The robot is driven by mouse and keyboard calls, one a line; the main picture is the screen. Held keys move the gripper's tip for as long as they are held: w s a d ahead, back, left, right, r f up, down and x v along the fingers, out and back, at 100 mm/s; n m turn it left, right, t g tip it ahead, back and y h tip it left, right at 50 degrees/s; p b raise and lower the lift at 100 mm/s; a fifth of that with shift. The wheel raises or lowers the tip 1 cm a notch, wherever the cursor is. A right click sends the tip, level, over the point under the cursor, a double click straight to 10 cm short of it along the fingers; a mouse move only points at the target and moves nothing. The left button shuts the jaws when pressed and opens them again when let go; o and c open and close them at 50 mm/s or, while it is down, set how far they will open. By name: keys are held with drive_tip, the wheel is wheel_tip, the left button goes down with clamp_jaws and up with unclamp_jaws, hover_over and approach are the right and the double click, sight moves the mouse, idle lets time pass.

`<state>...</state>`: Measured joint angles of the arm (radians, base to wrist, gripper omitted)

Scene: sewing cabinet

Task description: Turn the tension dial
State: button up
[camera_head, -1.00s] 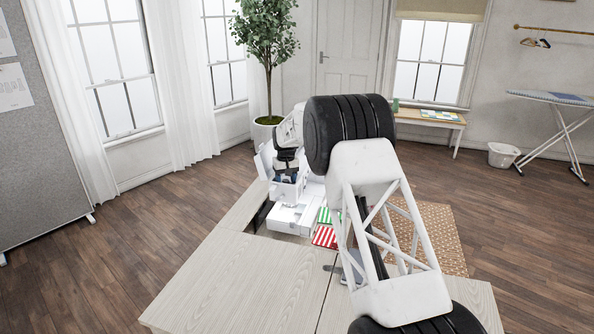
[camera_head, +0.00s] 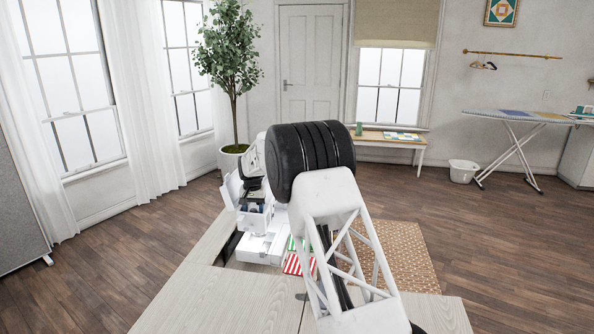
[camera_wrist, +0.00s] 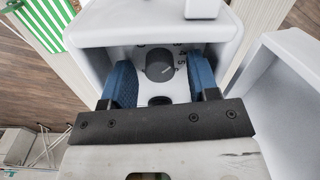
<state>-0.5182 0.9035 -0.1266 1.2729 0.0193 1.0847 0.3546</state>
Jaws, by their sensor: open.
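The tension dial (camera_wrist: 160,65) is a dark round knob on the white sewing machine (camera_wrist: 95,28), with numbers printed around it. It shows in the wrist view, upper middle. My gripper (camera_wrist: 160,82) is open, with one blue-padded finger on the left of the dial and one on the right. Visible gaps lie between the pads and the dial. In the head view the white sewing machine (camera_head: 262,246) stands in the wooden cabinet (camera_head: 190,300). There my arm hides part of the machine, and I cannot make out the dial.
Green-striped and red-striped cloth (camera_head: 299,264) lies right of the machine. A white part (camera_wrist: 290,75) stands close on the right in the wrist view. The cabinet top at the front left is clear. A potted plant (camera_head: 230,70) stands behind.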

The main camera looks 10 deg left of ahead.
sight(254, 210)
drive_tip(key=shift+m, duration=0.3)
wheel_tip(254, 210, up, 8)
drive_tip(key=shift+d+r, duration=0.1)
drive_tip(key=shift+d, duration=0.05)
drive_tip(key=s+d+r, duration=0.4)
drive_tip(key=d+r, duration=0.3)
drive_tip(key=d, duration=0.2)
drive_tip(key=s+d+r, duration=0.5)
drive_tip(key=d+r, duration=0.2)
drive_tip(key=d, duration=0.3)
drive_tip(key=shift+t, duration=0.3)
drive_tip(key=shift+s+d+r, duration=0.1)
drive_tip(key=shift+d+r, duration=0.05)
